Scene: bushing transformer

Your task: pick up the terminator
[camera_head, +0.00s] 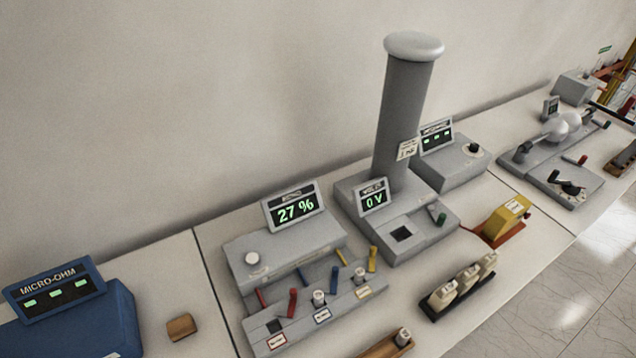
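No part is plainly marked as the terminator, so I cannot tell which one it is. Three cream block-like parts (466,278) stand in a row in a black holder (430,308) at the lower right. A small grey cylindrical part (402,337) sits in a wooden tray (378,348) at the bottom edge, partly cut off. A small brown block (181,327) lies alone on the table at the lower left. Neither of my grippers is in view.
A grey unit reading 27 % (295,208) has several coloured plugs. Behind it stands a tall grey column (403,120) on a base reading 0 V (375,198). A blue micro-ohm meter (85,325) is at left, a yellow box (507,217) at right. Bare table surrounds the brown block.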

